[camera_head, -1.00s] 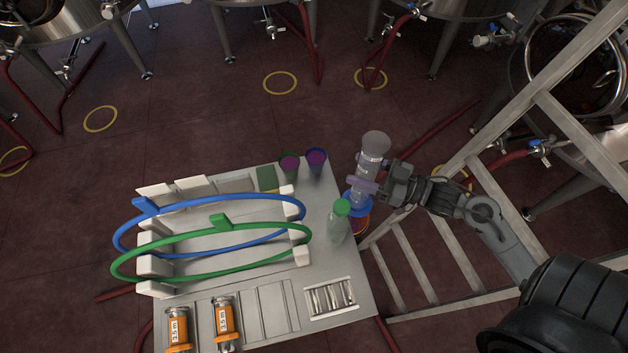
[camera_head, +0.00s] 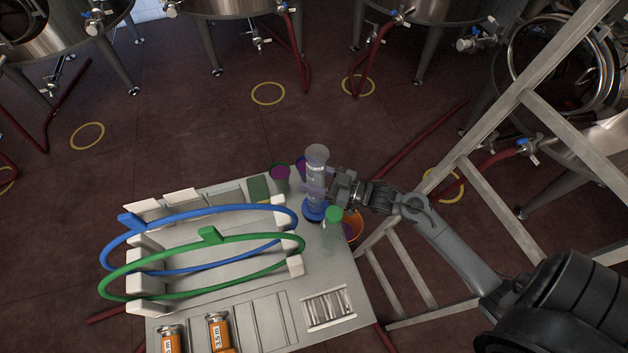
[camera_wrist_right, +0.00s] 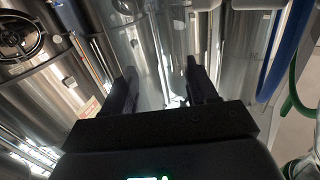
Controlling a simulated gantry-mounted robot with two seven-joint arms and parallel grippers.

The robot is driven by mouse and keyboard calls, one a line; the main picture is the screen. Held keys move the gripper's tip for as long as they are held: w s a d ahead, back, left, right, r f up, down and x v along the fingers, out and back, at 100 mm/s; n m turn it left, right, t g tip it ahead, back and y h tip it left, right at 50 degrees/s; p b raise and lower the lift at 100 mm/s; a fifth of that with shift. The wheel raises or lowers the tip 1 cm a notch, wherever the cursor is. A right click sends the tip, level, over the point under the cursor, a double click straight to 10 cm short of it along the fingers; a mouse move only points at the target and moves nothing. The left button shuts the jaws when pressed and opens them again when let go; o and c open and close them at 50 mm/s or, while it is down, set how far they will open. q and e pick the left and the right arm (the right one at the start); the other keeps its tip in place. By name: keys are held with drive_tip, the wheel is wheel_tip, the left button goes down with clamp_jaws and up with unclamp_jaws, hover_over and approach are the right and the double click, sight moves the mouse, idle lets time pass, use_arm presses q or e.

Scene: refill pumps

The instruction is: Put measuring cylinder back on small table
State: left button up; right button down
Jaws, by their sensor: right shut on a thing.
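The measuring cylinder (camera_head: 317,165) is clear, with a blue base (camera_head: 314,212), and stands about upright in the head view. My right gripper (camera_head: 318,190) comes from the right and is shut on its middle. The blue base appears over the back right part of the small table (camera_head: 325,265); I cannot tell whether it touches the top. In the right wrist view my two dark fingers (camera_wrist_right: 160,88) show with the clear cylinder hard to make out between them. My left gripper is not in view.
A green-capped clear bottle (camera_head: 333,220) stands just in front of the cylinder. Blue (camera_head: 128,224) and green (camera_head: 210,236) hoops stand left. An orange bucket (camera_head: 354,226) and a ladder (camera_head: 470,190) are to the right.

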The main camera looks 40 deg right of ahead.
drive_tip(key=shift+f, duration=0.8)
drive_tip(key=shift+c, duration=1.6)
unclamp_jaws()
drive_tip(key=v, duration=1.2)
